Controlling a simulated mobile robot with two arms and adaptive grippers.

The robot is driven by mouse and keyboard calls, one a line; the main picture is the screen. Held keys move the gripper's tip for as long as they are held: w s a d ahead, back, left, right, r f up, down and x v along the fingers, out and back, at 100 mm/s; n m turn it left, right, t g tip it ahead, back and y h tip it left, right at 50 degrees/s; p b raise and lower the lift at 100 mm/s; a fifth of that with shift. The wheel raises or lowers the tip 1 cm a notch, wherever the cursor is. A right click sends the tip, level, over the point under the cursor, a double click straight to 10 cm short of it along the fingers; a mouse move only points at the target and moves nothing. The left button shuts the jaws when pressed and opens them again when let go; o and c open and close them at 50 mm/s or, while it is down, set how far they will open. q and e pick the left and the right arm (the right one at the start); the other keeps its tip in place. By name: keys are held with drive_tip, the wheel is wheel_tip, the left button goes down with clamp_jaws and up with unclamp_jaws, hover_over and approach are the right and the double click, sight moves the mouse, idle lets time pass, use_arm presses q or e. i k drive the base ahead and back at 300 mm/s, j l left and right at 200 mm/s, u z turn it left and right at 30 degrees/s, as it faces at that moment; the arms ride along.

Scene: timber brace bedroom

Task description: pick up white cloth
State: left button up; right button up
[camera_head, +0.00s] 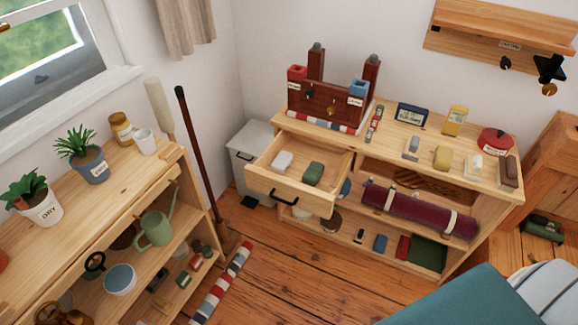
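A small white folded item (282,161), which looks like the white cloth, lies in the left part of an open wooden drawer (272,182). A dark green folded item (313,173) lies to its right in the same drawer, with a gap between them. The drawer is pulled out from the left side of a low wooden shelf unit. Neither of my grippers is in view.
The shelf unit's top (425,147) carries several small items and a dark red wooden rack (327,103). A rolled maroon mat (418,209) lies below. A plant shelf (85,205) stands left. The wooden floor (285,270) between is mostly clear.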

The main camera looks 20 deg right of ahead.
sight(283, 161)
drive_tip(key=z, duration=2.35)
drive_tip(key=u, duration=1.7)
drive_tip(key=i+l+u, duration=0.1)
drive_tip(key=l+u, duration=0.25)
drive_tip(key=l, duration=0.15)
drive_tip(key=l+u, duration=0.4)
drive_tip(key=l, duration=0.1)
